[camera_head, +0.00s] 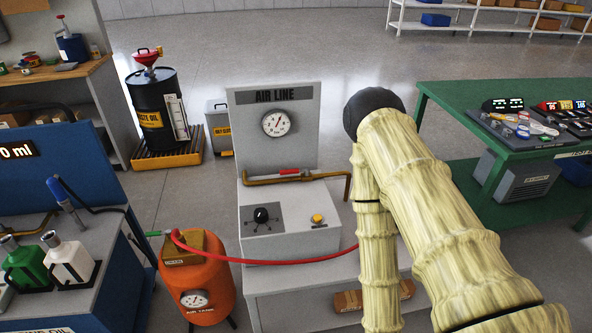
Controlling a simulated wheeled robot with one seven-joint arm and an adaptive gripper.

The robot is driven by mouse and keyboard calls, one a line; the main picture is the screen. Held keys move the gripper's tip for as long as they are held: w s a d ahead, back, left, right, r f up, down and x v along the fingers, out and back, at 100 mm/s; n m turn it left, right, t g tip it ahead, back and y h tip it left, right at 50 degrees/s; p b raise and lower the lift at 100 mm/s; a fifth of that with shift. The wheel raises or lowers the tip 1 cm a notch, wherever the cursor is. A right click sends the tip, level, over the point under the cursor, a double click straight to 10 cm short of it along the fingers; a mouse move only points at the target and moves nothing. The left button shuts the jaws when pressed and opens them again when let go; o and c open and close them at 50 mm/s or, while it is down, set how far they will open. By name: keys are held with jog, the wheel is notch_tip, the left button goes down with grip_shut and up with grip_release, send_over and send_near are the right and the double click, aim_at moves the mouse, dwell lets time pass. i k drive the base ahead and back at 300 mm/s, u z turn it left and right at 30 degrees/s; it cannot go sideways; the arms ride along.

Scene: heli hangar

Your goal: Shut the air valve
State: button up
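The air line station is a pale grey cabinet (290,240) with an upright back panel (249,148) labelled AIR LINE. A round dial gauge (275,123) sits on the panel. Below it a brass pipe (325,178) runs across, with a small red valve handle (289,172) that looks roughly in line with the pipe. A black knob (262,214) and a yellow button (317,219) are on the cabinet's top. My pale, bamboo-like arm covers the area right of the station. My gripper is out of view.
An orange air tank (205,285) with a red hose (285,261) stands front left. A black waste oil drum (152,112) is behind left. A green bench (470,130) with instruments stands right. Clear floor (310,45) lies behind the station.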

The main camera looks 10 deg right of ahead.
aim_at(306, 170)
jog(key=k, duration=0.5)
jog(key=u, duration=0.75)
jog(key=i, duration=0.8)
jog(key=z, duration=0.3)
